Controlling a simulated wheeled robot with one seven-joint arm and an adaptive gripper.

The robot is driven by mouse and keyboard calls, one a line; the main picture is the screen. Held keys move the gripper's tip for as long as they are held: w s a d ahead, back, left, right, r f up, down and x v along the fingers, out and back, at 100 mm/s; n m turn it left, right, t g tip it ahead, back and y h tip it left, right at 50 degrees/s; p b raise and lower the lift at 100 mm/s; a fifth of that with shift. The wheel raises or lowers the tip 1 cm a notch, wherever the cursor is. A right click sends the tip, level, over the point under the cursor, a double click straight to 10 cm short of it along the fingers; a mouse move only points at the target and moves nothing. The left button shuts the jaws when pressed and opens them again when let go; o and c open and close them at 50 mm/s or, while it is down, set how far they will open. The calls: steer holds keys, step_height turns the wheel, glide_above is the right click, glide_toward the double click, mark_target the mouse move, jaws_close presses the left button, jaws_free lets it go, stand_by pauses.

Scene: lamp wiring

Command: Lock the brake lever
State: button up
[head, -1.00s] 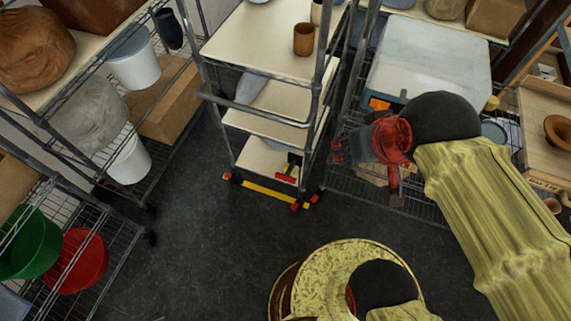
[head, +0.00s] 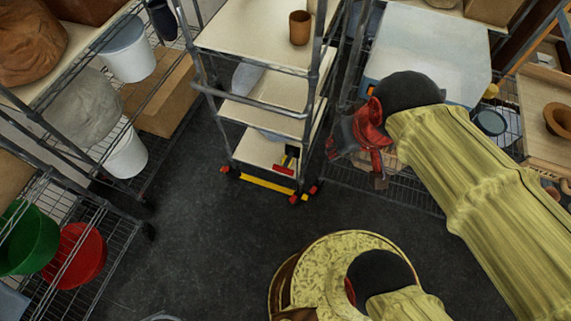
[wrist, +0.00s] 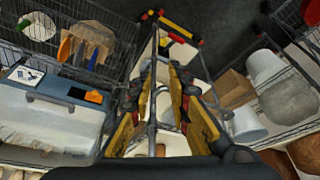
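A wheeled cart with pale shelves stands ahead in the head view, with a yellow bar (head: 266,183) low at its base. A small red lever (head: 283,170) with black and yellow parts behind it sits at the front of its bottom shelf; it looks like the brake lever. In the wrist view a red piece (wrist: 177,38) shows near the yellow bar (wrist: 175,26). My gripper (head: 332,146) is to the right of the cart and above the floor, apart from the lever.
A brown cup (head: 300,28) stands on the cart's top shelf. Wire racks with buckets and a red bowl (head: 75,254) stand at left. A rack with a large pale bin (head: 430,52) is at right, close to my arm. The dark floor before the cart is clear.

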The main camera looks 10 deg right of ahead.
steer(key=w+a+f+g+b, duration=0.1)
steer(key=w+f, duration=0.2)
steer(key=f, duration=0.1)
steer(key=w+a+f+g+b, duration=0.1)
steer(key=w+f, duration=0.1)
steer(key=f, duration=0.3)
steer(key=w+a+f+g+b, duration=0.1)
steer(key=w+f, duration=0.2)
steer(key=f, duration=0.2)
steer(key=shift+w+a+f+g, duration=0.15)
steer(key=shift+w+a+g, duration=0.15)
steer(key=shift+w, duration=0.05)
jaws_close()
steer(key=w+a+f+m+g+b, duration=0.1)
steer(key=w+a+f, duration=0.1)
steer(key=w+f, duration=0.35)
steer(key=w+a+f+m+b, duration=0.1)
steer(key=w+f, duration=0.2)
steer(key=f, duration=0.5)
steer(key=w+a+m+t, duration=0.1)
steer(key=w+m, duration=0.3)
steer(key=w, duration=0.2)
steer(key=shift+a+f+h, duration=0.2)
steer(key=shift+a+h, duration=0.05)
steer(key=shift+h, duration=0.05)
steer(key=shift+w, duration=0.1)
